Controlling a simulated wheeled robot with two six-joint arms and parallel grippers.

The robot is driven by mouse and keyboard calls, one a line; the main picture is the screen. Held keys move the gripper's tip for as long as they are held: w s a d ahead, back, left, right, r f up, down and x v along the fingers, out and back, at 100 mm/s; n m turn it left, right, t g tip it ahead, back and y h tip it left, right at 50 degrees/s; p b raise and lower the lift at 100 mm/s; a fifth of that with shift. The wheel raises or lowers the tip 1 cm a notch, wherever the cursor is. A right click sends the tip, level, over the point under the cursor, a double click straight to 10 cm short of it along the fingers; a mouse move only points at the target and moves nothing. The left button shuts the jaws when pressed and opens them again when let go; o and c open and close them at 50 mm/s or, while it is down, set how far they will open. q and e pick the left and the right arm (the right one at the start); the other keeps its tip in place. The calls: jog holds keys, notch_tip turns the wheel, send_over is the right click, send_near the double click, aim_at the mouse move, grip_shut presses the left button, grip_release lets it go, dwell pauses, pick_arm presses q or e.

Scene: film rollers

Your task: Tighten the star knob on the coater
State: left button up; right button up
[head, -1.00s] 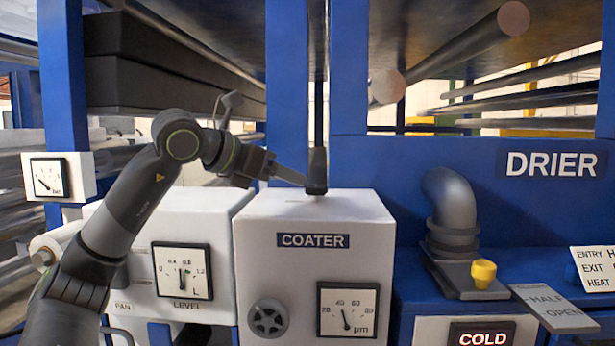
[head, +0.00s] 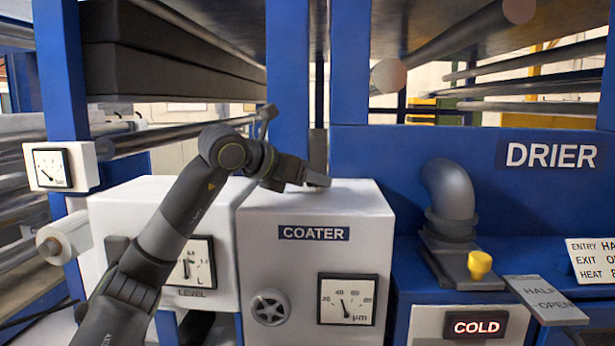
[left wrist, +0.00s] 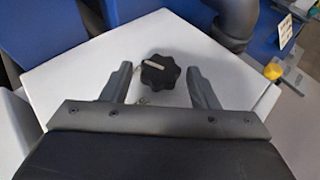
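The coater (head: 265,205) is a white box with a labelled front. Its black star knob (left wrist: 160,76), with a pale line across it, shows on the white top in the left wrist view. I cannot make the knob out in the head view, where my gripper covers part of the box top. My left gripper (head: 318,181) is over the coater's top. In the left wrist view its two fingers (left wrist: 159,70) are spread, one on each side of the knob, with gaps on both sides. I cannot tell its height above the knob. My right gripper is not in view.
A grey bent pipe (head: 450,195) and a yellow knob (head: 480,264) stand to the right. The coater's front has a dial (head: 347,300) and a grey handwheel (head: 270,307). The level box (head: 130,215) is on the left. Blue posts (head: 287,90) rise behind.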

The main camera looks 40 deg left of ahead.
pick_arm(q)
jog(key=c, duration=0.7)
jog(key=shift+a+m+h, duration=0.2)
jog(key=shift+m+h, duration=0.4)
jog(key=shift+h, duration=0.1)
jog(key=shift+w+a+m+g+h+p, duration=0.15)
jog(key=shift+m+g+h+p, duration=0.55)
jog(key=shift+m+h, duration=0.75)
jog(key=o, duration=1)
jog(key=shift+c, duration=0.2)
